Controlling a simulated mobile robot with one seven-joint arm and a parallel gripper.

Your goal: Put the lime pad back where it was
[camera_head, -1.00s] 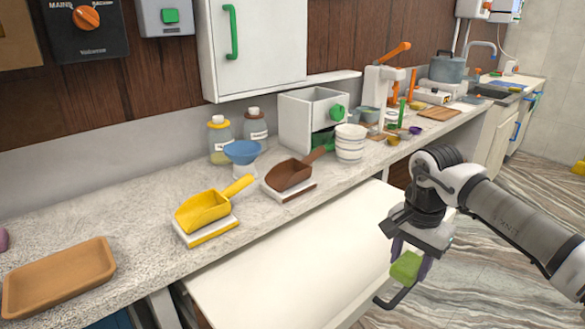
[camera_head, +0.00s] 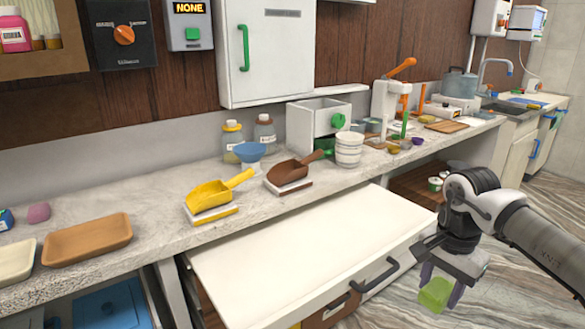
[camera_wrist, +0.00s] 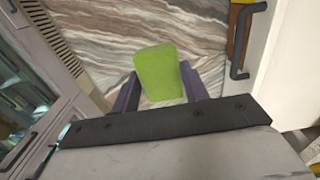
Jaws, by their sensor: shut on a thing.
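The lime pad (camera_head: 435,294) is a small bright green block. My gripper (camera_head: 441,290) is shut on it, with a dark purple finger on either side. It is held in the air above the striped floor, in front of the counter and right of the pulled-out white drawer or panel. In the wrist view the lime pad (camera_wrist: 158,73) stands between the two fingers (camera_wrist: 158,92), with only floor behind it. The place it came from cannot be told from these frames.
The white drawer (camera_head: 300,255) with a dark handle (camera_head: 375,273) sticks out below the counter, left of my gripper. The counter (camera_head: 150,225) holds a tan tray (camera_head: 87,240), a yellow scoop (camera_head: 212,194), a brown scoop (camera_head: 290,172) and bowls (camera_head: 349,147). Open floor lies to the right.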

